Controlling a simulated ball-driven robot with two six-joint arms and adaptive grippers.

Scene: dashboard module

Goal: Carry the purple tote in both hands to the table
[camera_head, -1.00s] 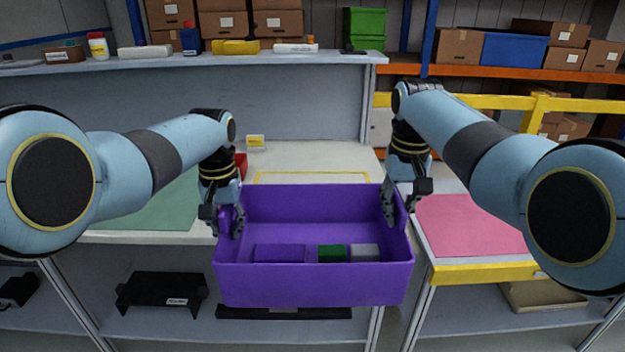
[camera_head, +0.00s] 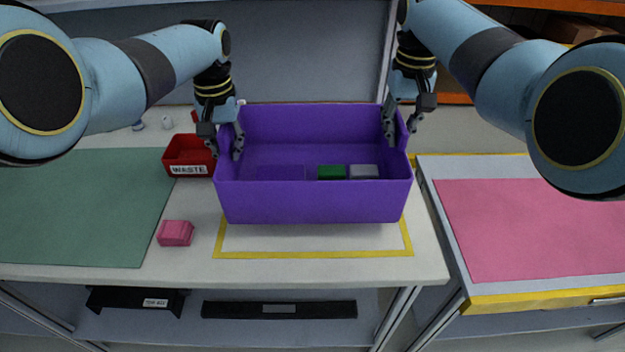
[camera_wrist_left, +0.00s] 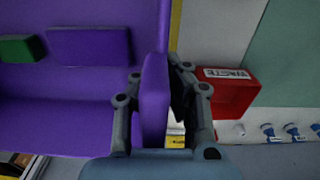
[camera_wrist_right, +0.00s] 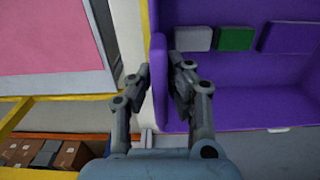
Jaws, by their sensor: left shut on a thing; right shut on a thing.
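The purple tote (camera_head: 312,202) is upright in the head view, above the white table (camera_head: 180,262) with its yellow-outlined rectangle. I cannot tell for certain whether its bottom touches the table. Inside lie a purple block (camera_wrist_left: 88,45), a green block (camera_head: 331,172) and a grey block (camera_head: 364,171). My left gripper (camera_head: 229,148) is shut on the tote's left wall, which shows between its fingers in the left wrist view (camera_wrist_left: 154,95). My right gripper (camera_head: 402,128) is shut on the right wall, which shows between its fingers in the right wrist view (camera_wrist_right: 158,85).
A red WASTE bin (camera_head: 188,155) stands just left of the tote. A pink block (camera_head: 175,233) and a green mat (camera_head: 85,205) lie on the table's left part. A separate table with a pink mat (camera_head: 535,230) stands at the right, across a gap.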

